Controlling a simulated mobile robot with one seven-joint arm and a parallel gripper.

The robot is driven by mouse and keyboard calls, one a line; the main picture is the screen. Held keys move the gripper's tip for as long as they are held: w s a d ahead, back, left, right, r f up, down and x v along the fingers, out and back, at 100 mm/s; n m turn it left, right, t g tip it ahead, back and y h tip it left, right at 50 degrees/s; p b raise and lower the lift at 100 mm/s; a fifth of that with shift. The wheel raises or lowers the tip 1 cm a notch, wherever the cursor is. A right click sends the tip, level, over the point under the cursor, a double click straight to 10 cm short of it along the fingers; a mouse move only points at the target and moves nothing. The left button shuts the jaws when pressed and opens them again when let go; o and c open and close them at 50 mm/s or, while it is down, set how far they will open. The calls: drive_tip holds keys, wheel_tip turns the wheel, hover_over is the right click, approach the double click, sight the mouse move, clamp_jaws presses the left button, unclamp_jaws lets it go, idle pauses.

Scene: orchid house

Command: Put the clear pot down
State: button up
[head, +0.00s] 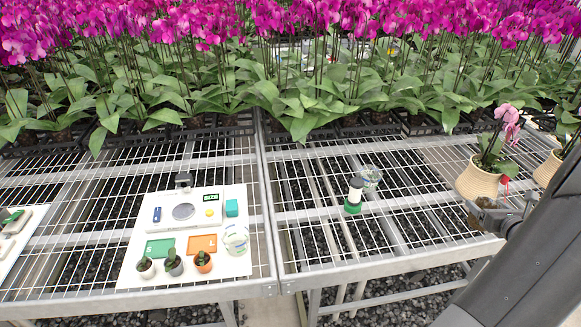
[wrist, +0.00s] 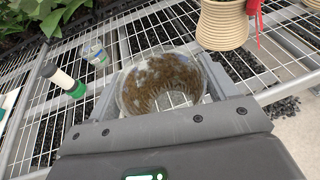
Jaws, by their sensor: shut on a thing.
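My gripper (wrist: 160,80) is shut on the clear pot (wrist: 165,98), with one finger on each side of it. The pot is transparent, with brown, root-like or bark-like stuff visible inside its wall. In the head view my gripper (head: 497,212) is at the right, near the front edge of the wire-mesh bench (head: 420,262). The pot shows there only as a small brown patch (head: 474,217), partly hidden by my gripper. Mesh shows beyond the pot in the wrist view; I cannot tell whether its base touches anything.
A beige ribbed pot (head: 478,180) with a pink orchid stands close behind my gripper. A white-and-green bottle (head: 354,195) and a clear container (head: 371,177) stand mid-bench. A white board (head: 150,240) with small pots lies left. Bare mesh lies between bottle and gripper.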

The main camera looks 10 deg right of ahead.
wheel_tip(320, 180, up, 3)
drive_tip(key=shift+f, duration=0.1)
drive_tip(key=shift+w+a+r, duration=0.2)
drive_tip(key=shift+w+a, duration=0.15)
drive_tip(key=shift+w, duration=0.25)
drive_tip(key=w+a+n+g+y, duration=0.1)
drive_tip(key=w+a+n+y, duration=0.65)
drive_tip(key=w+a, duration=1.75)
drive_tip(key=w+a+n+g+y, duration=0.1)
drive_tip(key=w+a+n+y, duration=0.15)
drive_tip(key=a, duration=0.85)
drive_tip(key=w+a+n+g+y, duration=0.15)
drive_tip(key=w+a, duration=0.25)
drive_tip(key=a, duration=0.7)
drive_tip(key=w+a+n+g+y, duration=0.1)
drive_tip(key=w+a+g+y, duration=0.15)
drive_tip(key=a, duration=0.85)
drive_tip(key=shift+t, duration=0.5)
drive_tip(key=f, duration=0.5)
drive_tip(key=shift+w+a+f, duration=0.1)
drive_tip(key=shift+w, duration=0.25)
